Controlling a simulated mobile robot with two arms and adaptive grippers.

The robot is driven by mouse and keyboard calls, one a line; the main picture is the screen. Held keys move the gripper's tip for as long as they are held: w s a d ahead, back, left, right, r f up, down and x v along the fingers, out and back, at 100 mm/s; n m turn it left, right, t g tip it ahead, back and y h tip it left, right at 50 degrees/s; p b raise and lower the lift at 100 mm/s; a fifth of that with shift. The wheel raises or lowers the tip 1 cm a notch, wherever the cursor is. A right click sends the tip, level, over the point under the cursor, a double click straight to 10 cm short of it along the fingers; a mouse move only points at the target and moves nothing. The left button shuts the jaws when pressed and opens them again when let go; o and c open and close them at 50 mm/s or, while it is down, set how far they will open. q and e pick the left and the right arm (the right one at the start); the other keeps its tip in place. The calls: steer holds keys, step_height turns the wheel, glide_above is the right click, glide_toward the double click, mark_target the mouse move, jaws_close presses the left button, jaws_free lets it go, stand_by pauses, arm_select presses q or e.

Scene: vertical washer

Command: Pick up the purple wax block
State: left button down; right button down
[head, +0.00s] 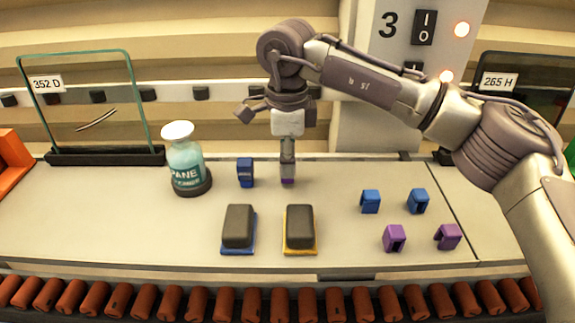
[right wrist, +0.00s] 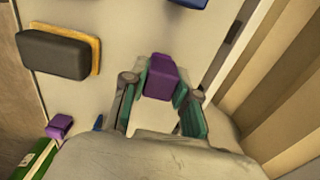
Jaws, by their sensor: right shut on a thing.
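My right gripper (head: 288,176) points straight down over the back middle of the work surface. It is shut on a purple wax block (right wrist: 161,76), which sits between the two fingers in the right wrist view. In the head view only a small purple bit of this block (head: 288,182) shows below the fingertips, at or just above the surface; I cannot tell if it touches. Two other purple blocks, a left one (head: 395,238) and a right one (head: 448,236), lie at the front right. My left gripper is not in view.
A blue block (head: 246,172) stands just left of the gripper. Dark pads with blue (head: 238,227) and yellow (head: 300,228) bases lie in front. Two blue blocks (head: 370,201) (head: 418,200) lie right. A labelled bottle (head: 184,160) stands left. Rollers (head: 250,304) line the front edge.

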step_height(320, 180, up, 3)
steer(key=shift+f+b, duration=0.2)
steer(key=shift+b, duration=0.45)
steer(key=s+d+r+b, duration=0.3)
steer(key=s+d+r, duration=0.2)
steer(key=d, duration=0.5)
step_height(320, 180, up, 2)
steer(key=shift+d+r, duration=0.2)
steer(key=shift+d, duration=0.05)
